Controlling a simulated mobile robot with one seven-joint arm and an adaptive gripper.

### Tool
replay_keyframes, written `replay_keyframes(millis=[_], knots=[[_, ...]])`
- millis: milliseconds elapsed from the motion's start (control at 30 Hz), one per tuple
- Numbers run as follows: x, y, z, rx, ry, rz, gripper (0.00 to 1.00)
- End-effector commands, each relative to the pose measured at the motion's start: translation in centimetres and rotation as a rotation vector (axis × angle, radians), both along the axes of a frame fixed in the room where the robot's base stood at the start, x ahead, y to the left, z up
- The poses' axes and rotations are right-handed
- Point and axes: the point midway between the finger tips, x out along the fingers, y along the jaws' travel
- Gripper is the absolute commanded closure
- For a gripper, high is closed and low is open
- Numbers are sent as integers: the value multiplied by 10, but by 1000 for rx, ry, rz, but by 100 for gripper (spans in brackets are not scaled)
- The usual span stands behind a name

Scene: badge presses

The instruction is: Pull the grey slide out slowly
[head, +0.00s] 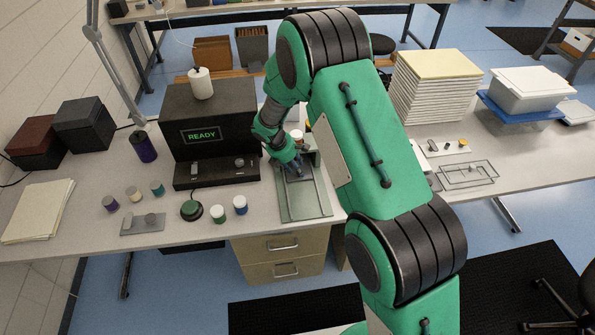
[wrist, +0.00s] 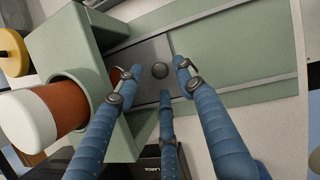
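In the head view my gripper (head: 297,168) is low over the green track (head: 307,206), and my arm hides much of the press.
A white and orange-brown cylinder (wrist: 45,112) sits in the housing's round opening. A black machine (head: 210,128) reading READY stands left of the track. Small jars (head: 240,205) and a green button (head: 191,210) are close by. The track's front end is clear.

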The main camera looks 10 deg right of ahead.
Motion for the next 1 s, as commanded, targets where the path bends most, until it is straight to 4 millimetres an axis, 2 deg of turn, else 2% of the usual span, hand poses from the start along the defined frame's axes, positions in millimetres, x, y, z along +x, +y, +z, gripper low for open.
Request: replay_keyframes(millis=[300, 700, 733, 900, 1000], knots=[[3, -7, -18, 0, 1, 0, 62], [3, -8, -20, 0, 0, 0, 62], [3, -8, -20, 0, 0, 0, 64], [3, -8, -20, 0, 0, 0, 98], [3, -8, -20, 0, 0, 0, 100]])
